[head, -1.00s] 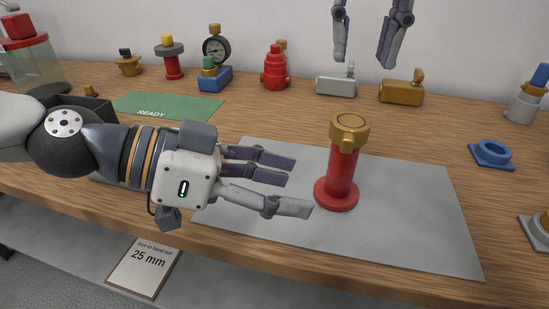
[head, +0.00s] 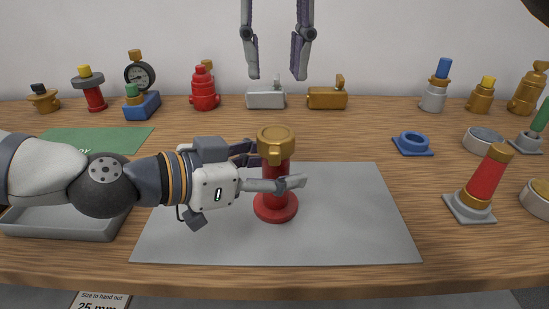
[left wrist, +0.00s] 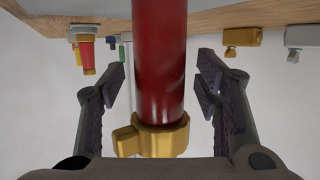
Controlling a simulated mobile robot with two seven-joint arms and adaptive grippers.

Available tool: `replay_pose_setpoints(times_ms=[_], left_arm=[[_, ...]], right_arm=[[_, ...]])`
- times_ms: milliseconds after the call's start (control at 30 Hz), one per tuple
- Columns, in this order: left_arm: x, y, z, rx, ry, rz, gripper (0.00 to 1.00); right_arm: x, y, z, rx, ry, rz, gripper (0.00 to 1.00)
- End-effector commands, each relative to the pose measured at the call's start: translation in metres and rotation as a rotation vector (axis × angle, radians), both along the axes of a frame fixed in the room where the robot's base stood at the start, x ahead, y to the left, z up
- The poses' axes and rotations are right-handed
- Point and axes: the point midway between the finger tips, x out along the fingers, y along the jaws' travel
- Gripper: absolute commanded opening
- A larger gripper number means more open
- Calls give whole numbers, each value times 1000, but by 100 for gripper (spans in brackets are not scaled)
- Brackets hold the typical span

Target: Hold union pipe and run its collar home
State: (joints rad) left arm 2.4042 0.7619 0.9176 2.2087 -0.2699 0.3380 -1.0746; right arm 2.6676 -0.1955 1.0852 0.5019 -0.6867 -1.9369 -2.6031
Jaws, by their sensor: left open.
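The red union pipe (head: 272,199) stands upright on its round red foot on the grey mat (head: 345,215). A brass collar (head: 276,143) with a side lug caps its top. My left gripper (head: 279,168) is open around the pipe below the collar. In the left wrist view, which is upside down, the pipe (left wrist: 160,60) and collar (left wrist: 160,139) lie between the left fingers (left wrist: 160,80), with a gap on both sides. The far finger is partly hidden behind the pipe in the head view. My right gripper (head: 275,74) hangs open and empty above and behind the pipe.
Silver (head: 266,97) and brass (head: 327,97) valves stand behind the mat. A red-bodied fitting (head: 485,180) on a grey base and a blue flange (head: 412,143) are at right. A grey tray (head: 65,220) and green mat (head: 95,140) are at left. The mat right of the pipe is clear.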

Motion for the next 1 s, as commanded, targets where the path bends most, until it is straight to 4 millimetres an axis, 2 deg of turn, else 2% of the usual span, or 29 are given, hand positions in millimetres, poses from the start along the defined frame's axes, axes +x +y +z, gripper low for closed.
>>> replay_pose_setpoints(times_ms=[200, 400, 467, 567, 600, 700, 733, 1000], left_arm=[[0, 0, 0, 0, 0, 0, 55], [0, 0, 0, 0, 0, 0, 10], [0, 0, 0, 0, 0, 0, 0], [0, 0, 0, 0, 0, 0, 0], [0, 0, 0, 0, 0, 0, 27], [0, 0, 0, 1, 1, 0, 4], [0, 0, 0, 1, 1, 0, 0], [0, 0, 0, 1, 1, -1, 0]], right_arm=[[0, 0, 0, 0, 0, 0, 33], [0, 0, 0, 0, 0, 0, 33], [0, 0, 0, 0, 0, 0, 33], [0, 0, 0, 0, 0, 0, 33], [0, 0, 0, 0, 0, 0, 33], [0, 0, 0, 0, 0, 0, 33], [0, 0, 0, 0, 0, 0, 33], [0, 0, 0, 0, 0, 0, 33]])
